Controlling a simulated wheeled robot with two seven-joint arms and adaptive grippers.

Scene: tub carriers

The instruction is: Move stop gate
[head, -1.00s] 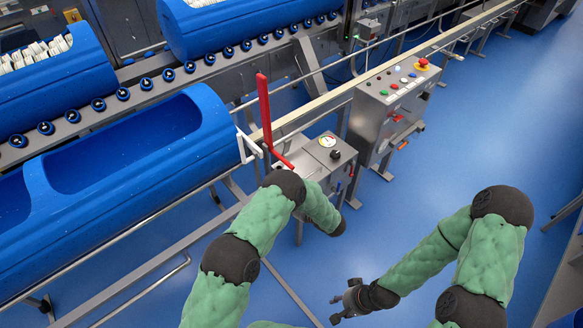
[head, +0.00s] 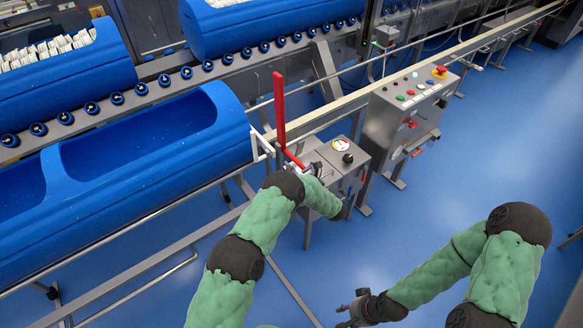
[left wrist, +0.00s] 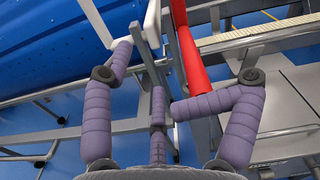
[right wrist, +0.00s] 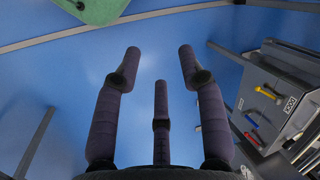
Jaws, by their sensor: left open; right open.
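The stop gate shows as a tall red bar (head: 279,108) with a lower red arm, beside a white bracket (head: 260,145) at the right end of the empty blue tub (head: 225,135). Which of these parts moves I cannot tell. My left gripper (head: 308,171) is open by the lower red arm, partly hidden by its own wrist. In the left wrist view the red bar (left wrist: 188,50) runs behind the right finger, and a white bar (left wrist: 152,25) stands between the fingers. I cannot tell whether they touch. My right gripper (head: 347,314) is open and empty, low over the floor.
A small steel cabinet with a gauge (head: 341,146) stands just right of the red arm. A control box with buttons and a red emergency stop (head: 405,105) is further right. Blue tubs with white contents (head: 60,60) stand behind on a roller line. The blue floor (head: 420,200) is open at right.

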